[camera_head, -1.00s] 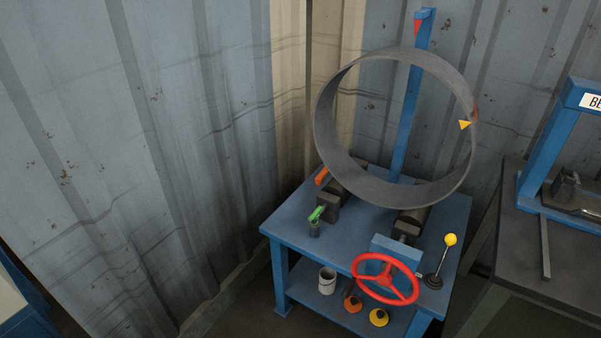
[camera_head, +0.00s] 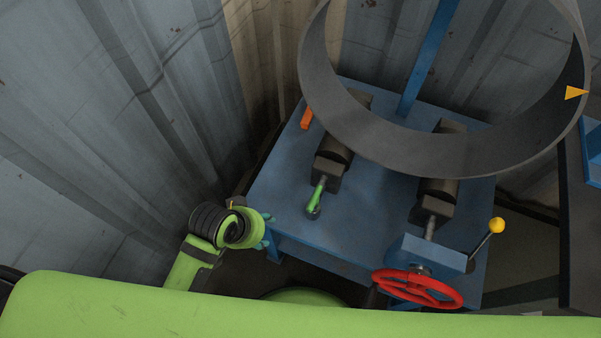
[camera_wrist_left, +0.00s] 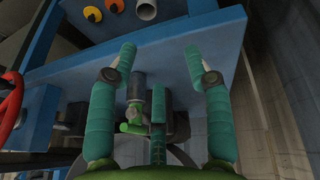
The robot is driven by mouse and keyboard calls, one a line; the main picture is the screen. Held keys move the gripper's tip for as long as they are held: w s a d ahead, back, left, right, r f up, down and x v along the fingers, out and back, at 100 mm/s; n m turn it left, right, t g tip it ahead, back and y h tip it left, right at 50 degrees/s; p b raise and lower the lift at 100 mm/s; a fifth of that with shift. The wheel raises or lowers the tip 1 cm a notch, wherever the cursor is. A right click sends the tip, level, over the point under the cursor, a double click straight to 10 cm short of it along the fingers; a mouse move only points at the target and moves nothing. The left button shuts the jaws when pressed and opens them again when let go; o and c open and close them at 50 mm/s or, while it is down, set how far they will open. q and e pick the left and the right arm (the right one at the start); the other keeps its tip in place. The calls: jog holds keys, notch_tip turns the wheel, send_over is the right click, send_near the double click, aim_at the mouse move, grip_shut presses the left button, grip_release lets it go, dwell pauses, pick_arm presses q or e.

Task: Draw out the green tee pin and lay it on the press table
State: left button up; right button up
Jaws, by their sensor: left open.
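The green tee pin (camera_head: 316,194) stands in a dark holder near the front left of the blue press table (camera_head: 277,192), below the left roller. In the left wrist view the tee pin (camera_wrist_left: 134,127) shows low, left of centre, between my open fingers in the picture. My left gripper (camera_head: 268,230) is at the table's front left corner, apart from the pin. Its teal fingers are spread and empty in the left wrist view (camera_wrist_left: 160,58). My right gripper is out of view.
A large grey ring (camera_head: 400,140) rests over the rollers. A red handwheel (camera_head: 418,288) and a yellow-knobbed lever (camera_head: 496,226) are at the table's front right. An orange part (camera_head: 306,119) lies at the left. A corrugated wall (camera_head: 110,110) stands close on the left.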

pick_arm(q)
jog(key=w+d+r+m+h, duration=0.1)
jog(key=w+d+r+h, duration=0.1)
jog(key=d+r, duration=0.55)
jog(key=r+g+y, duration=0.2)
jog(key=g, duration=0.2)
send_over(319, 192)
jog(key=shift+a+f+m, duration=0.15)
jog(key=shift+a+m, duration=0.15)
jog(key=shift+a, duration=0.1)
jog(key=shift+a+x, duration=0.15)
jog(key=shift+x, duration=1.55)
jog(key=shift+a+x, duration=0.15)
jog(key=shift+x, duration=1.55)
jog(key=shift+w+f, duration=0.1)
jog(key=shift+w, duration=0.05)
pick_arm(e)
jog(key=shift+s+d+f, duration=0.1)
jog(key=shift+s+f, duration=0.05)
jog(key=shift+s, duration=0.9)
